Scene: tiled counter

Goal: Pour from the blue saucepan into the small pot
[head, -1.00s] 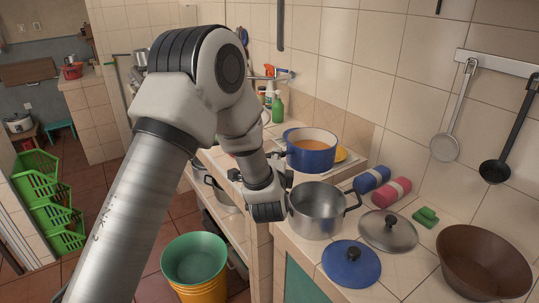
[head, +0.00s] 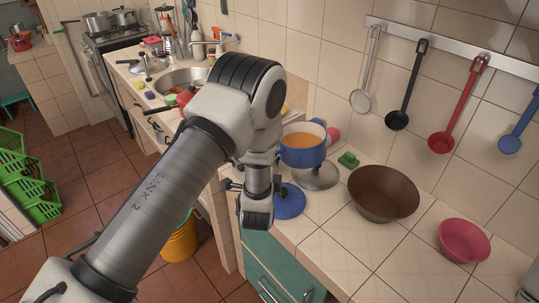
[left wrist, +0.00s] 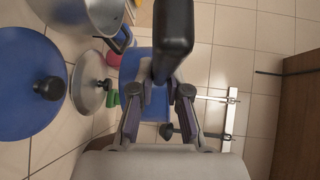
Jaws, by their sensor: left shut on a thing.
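The blue saucepan (head: 303,155) is upright, with orange liquid showing inside, in front of the wall and partly covering the grey lid. In the left wrist view its blue wall (left wrist: 157,103) shows behind its dark handle (left wrist: 173,35). My left gripper (left wrist: 160,92) is shut on that handle; in the head view my arm hides the grip. The steel pot, which I take for the small pot (left wrist: 92,14), shows at the top left of the wrist view, apart from the saucepan. In the head view it is hidden behind my arm.
The blue lid (head: 289,203) and grey lid (head: 318,178) lie on the counter. A green sponge (head: 348,159), a brown bowl (head: 384,194) and a pink bowl (head: 464,240) stand to the right. Ladles hang above. The counter front between them is clear.

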